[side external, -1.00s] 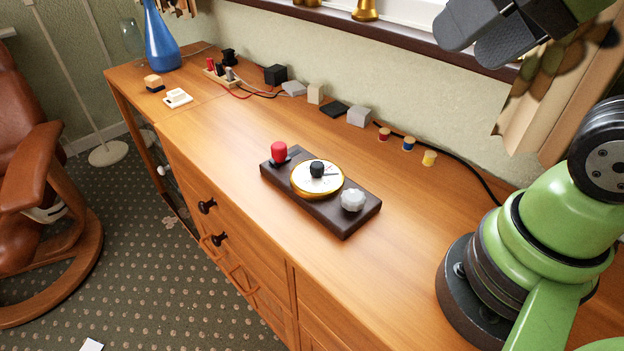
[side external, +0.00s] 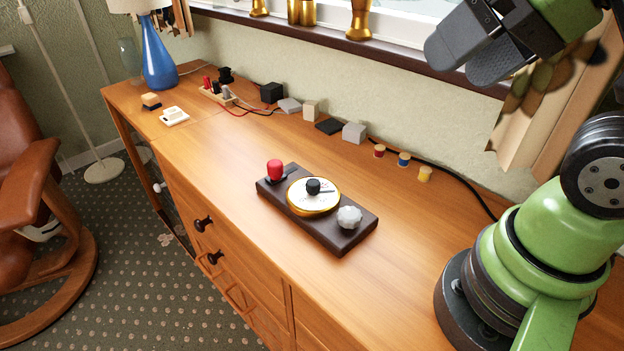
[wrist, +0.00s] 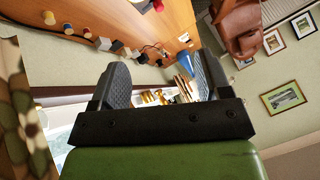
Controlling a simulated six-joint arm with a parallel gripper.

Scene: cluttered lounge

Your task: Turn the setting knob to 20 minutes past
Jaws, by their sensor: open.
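A dark wooden block (side external: 330,236) lies on the wooden cabinet top. On it are a red knob (side external: 274,169) on a lever, a gold-rimmed white dial (side external: 300,203) with a black centre knob (side external: 313,186), and a white lobed knob (side external: 349,217). The dial's markings are too small to read, and I cannot tell which knob is the setting knob. My gripper (side external: 472,58) is high at the upper right, well away from the block. In the wrist view my gripper (wrist: 165,85) is open, with nothing between its fingers.
Several small blocks (side external: 354,132) and coloured spools (side external: 404,159) line the wall side, with a black cable (side external: 455,184). A blue lamp (side external: 159,60) stands at the far left. A curtain (side external: 545,110) hangs near my arm. The cabinet top around the block is mostly clear.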

